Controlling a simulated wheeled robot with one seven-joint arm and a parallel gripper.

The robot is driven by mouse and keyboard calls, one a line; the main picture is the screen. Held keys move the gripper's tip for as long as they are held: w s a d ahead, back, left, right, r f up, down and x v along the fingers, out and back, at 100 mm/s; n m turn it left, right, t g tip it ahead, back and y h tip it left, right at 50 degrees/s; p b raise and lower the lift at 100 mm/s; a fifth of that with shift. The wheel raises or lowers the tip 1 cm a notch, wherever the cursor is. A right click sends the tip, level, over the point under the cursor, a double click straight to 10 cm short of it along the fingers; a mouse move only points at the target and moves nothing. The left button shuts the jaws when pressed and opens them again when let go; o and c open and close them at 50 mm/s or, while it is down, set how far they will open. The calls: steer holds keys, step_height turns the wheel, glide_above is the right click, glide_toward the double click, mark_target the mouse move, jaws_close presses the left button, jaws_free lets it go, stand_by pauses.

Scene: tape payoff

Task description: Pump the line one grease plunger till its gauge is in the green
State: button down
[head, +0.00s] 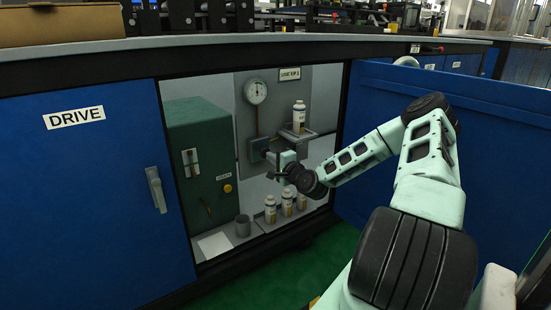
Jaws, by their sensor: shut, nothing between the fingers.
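A round white gauge (256,91) is on the grey panel inside the open cabinet bay. Its needle and any green band are too small to read. A pipe runs down from it to a small grey-and-brown block (258,149). I cannot tell which part is the grease plunger; my gripper may hide it. My gripper (272,166) is shut and empty, just below and right of that block. I cannot tell whether it touches anything there.
A bottle (299,117) stands on a small shelf right of the gauge. Several bottles (286,203) and a grey cup (243,225) stand on the bay floor. A green box (203,160) fills the left side. The blue DRIVE door (90,190) is left; an open blue panel (480,130) is right.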

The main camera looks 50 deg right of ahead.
steer(key=p+v, duration=0.4)
steer(key=v, duration=0.7)
steer(key=shift+w, duration=0.1)
stand_by(1.2)
steer(key=w+a+n+g+y+p, duration=0.1)
steer(key=w+a+n+g+y, duration=0.35)
steer(key=a+n+y, duration=0.65)
steer(key=s+a+r+n+g+h+p, duration=0.1)
steer(key=a+n+g, duration=0.2)
steer(key=a, duration=0.6)
steer(key=s+a+r+n+g+h+p, duration=0.1)
steer(key=s+a+n+g+h, duration=0.15)
steer(key=a, duration=0.65)
steer(key=s+a+r+n+g+h+p, duration=0.1)
steer(key=s+a+r+n+g, duration=0.1)
steer(key=s+a+r+n, duration=0.45)
steer(key=s+a+r+n+g+h+p, duration=0.1)
steer(key=s+a+r+g, duration=0.3)
steer(key=s, duration=0.6)
steer(key=s+a+r+n+g+h+p, duration=0.1)
steer(key=s+a+r+n, duration=0.3)
steer(key=s+a+r, duration=0.3)
step_height(320, 180, up, 37)
steer(key=s+p, duration=0.2)
steer(key=p, duration=3.5)
steer(key=shift+g+p, duration=0.3)
